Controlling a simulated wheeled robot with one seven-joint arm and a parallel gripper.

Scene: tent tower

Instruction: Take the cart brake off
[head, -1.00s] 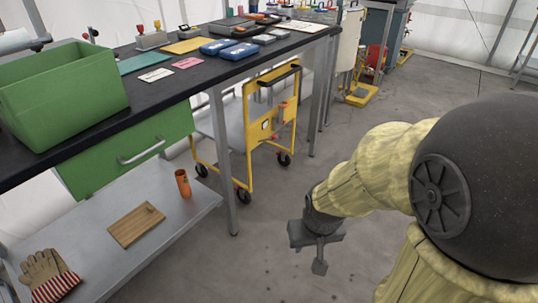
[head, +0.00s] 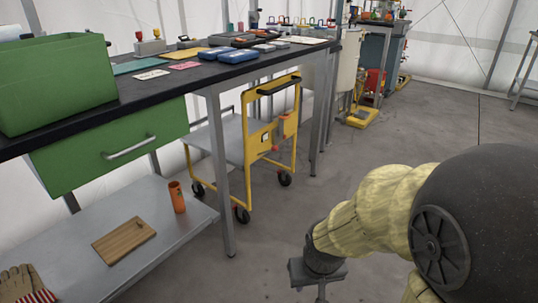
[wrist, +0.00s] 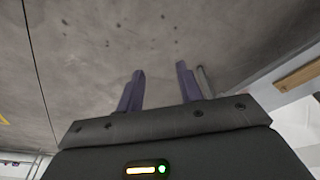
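The cart (head: 249,152) has a yellow end frame, a black handle bar, a grey deck and black wheels. It stands partly under the workbench, behind a bench leg. A small red part (head: 282,125) sits on the right of its end frame, with another small red spot just below. I cannot tell from this distance which part is the brake or how it is set. My gripper (wrist: 159,78) is open and empty over bare floor, its two fingers apart in the wrist view. In the head view it hangs in front of the cart, well apart from it, with its fingertips cut off.
The black-topped workbench (head: 190,75) bears a green bin (head: 60,85) and several small items. Its lower shelf (head: 180,238) holds an orange cup (head: 176,197), a wooden board (head: 124,240) and a glove (head: 25,284). The floor (head: 420,125) right of the cart is clear.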

